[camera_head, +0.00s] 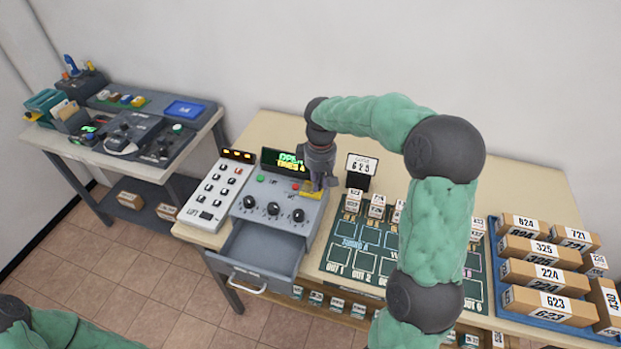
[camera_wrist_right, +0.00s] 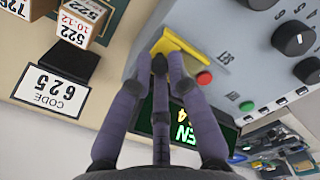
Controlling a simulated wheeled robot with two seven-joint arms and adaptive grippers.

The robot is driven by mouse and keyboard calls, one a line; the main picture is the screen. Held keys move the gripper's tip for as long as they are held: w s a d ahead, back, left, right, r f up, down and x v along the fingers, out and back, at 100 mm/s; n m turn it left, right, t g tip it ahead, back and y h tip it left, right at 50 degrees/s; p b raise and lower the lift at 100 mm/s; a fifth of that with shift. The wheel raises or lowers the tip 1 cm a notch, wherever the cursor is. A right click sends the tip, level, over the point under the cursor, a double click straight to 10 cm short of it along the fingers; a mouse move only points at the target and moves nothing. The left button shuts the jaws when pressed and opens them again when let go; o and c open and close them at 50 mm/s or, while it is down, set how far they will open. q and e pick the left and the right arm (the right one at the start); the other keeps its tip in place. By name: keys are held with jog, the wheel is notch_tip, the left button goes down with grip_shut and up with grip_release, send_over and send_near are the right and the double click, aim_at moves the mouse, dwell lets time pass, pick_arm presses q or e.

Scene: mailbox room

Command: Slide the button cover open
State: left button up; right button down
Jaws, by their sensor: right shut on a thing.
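The yellow button cover (camera_head: 310,194) is at the right end of the grey control box's sloped top. In the right wrist view it is a yellow piece (camera_wrist_right: 203,50) with a raised lip. My right gripper (camera_head: 319,185) reaches down onto it; in the wrist view the fingertips (camera_wrist_right: 163,62) are shut at the cover's edge, on its lip. The fingers hide part of the cover, and I cannot see what is under it. The green sleeve of my left arm shows at the lower left, but its gripper is out of frame.
The grey control box (camera_head: 240,208) has knobs, a green-lit display (camera_head: 286,161) and an open drawer (camera_head: 262,249) at its front. A white keypad (camera_head: 215,193) stands left of it. A code 625 card (camera_head: 361,167) and a dark sorting mat (camera_head: 349,254) with small boxes are to the right.

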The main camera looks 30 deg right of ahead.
jog(key=c, duration=1.2)
grip_release()
notch_tip(320, 180, up, 12)
